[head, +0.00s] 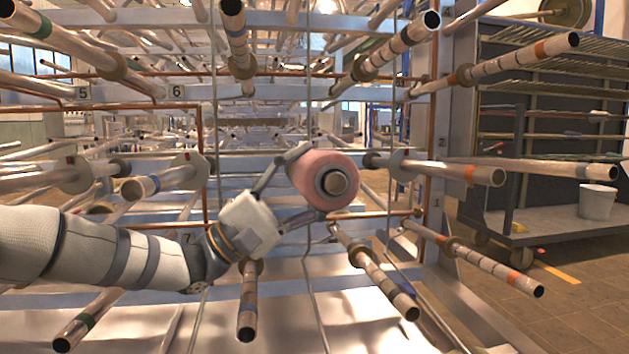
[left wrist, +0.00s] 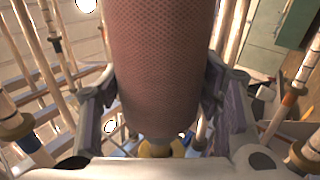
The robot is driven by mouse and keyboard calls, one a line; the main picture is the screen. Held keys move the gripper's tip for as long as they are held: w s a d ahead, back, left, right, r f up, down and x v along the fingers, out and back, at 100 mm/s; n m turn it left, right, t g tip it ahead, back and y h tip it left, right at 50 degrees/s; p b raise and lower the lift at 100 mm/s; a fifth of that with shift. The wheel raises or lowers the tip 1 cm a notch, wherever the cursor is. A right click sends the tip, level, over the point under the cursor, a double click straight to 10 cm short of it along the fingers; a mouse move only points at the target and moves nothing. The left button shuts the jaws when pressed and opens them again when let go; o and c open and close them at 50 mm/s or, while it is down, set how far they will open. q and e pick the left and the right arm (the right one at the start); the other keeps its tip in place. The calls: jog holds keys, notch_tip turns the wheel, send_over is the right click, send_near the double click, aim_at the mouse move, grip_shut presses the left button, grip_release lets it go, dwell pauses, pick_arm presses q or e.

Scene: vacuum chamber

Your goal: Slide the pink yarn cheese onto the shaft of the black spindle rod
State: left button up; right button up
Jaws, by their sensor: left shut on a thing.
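The pink yarn cheese (head: 313,183) is in the middle of the head view, its end face turned toward me. A round tan end shows inside its dark central ring; I cannot tell whether this is a rod tip or the core. My left gripper (head: 300,186) is shut across the cheese, with a finger on each side. In the left wrist view the cheese (left wrist: 162,65) fills the middle between the fingers, and a tan collar (left wrist: 178,149) shows just beyond its far end. The black spindle rod cannot be surely told apart; any rod behind the cheese is hidden.
Banded rods surround the cheese: one to its right (head: 450,170), one below (head: 375,272) and one above (head: 390,50). Thin vertical wires (head: 311,285) run close by. A dark rack (head: 560,150) and a white bucket (head: 597,202) stand at right.

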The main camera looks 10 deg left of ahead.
pick_arm(q)
jog(key=shift+w+a+f+b, duration=0.1)
jog(key=shift+w+a+b, duration=0.1)
jog(key=shift+w+b, duration=0.4)
jog(key=shift+w+a+f+b, duration=0.1)
jog(key=shift+w+a+b, duration=0.1)
jog(key=shift+w+b, duration=0.35)
jog(key=shift+w+a+b, duration=0.2)
jog(key=shift+w+b, duration=0.15)
jog(key=shift+w, duration=0.4)
jog(key=o, duration=1.4)
jog(key=shift+r, duration=0.1)
jog(key=v, duration=0.7)
jog(key=shift+s+a, duration=0.15)
jog(key=shift+a, duration=0.05)
